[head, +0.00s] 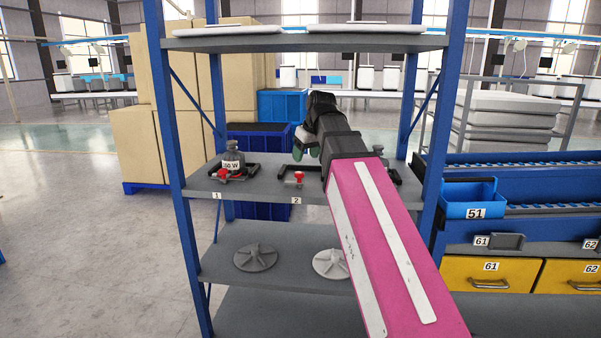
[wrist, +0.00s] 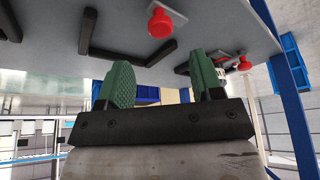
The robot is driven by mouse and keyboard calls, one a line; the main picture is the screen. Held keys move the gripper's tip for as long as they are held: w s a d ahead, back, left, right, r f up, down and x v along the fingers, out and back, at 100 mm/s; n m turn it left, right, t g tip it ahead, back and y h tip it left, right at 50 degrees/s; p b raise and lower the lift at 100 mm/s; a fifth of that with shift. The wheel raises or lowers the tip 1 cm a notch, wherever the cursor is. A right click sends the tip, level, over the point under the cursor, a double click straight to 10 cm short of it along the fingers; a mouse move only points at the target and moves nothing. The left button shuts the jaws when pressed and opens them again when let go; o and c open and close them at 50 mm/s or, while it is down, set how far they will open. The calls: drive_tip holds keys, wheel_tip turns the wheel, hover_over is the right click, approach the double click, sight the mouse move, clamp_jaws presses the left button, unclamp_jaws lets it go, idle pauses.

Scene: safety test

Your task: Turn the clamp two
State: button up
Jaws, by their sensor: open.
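Clamp two is a black bracket with a red knob (head: 298,175) on the middle shelf, behind the label 2 (head: 296,200). In the wrist view, its red knob (wrist: 160,24) is near the top, beyond my fingertips, beside black bracket bars (wrist: 150,55). My gripper (head: 301,152) appears above clamp two in the head view. Its green-padded fingers (wrist: 163,75) are spread, with nothing held between them. They look apart from the red knob. My arm hides part of the shelf to the right of clamp two.
Clamp one, with a red knob (head: 223,174), holds a grey weight (head: 232,157) at left. Another black bracket (head: 393,176) is partly hidden at right. Blue posts (head: 180,190) flank the shelf, and an upper shelf (head: 300,42) lies above. Grey discs (head: 255,258) lie below.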

sight(299, 173)
drive_tip(key=shift+x, duration=3.85)
drive_tip(key=shift+a, duration=0.1)
drive_tip(key=c, duration=0.9)
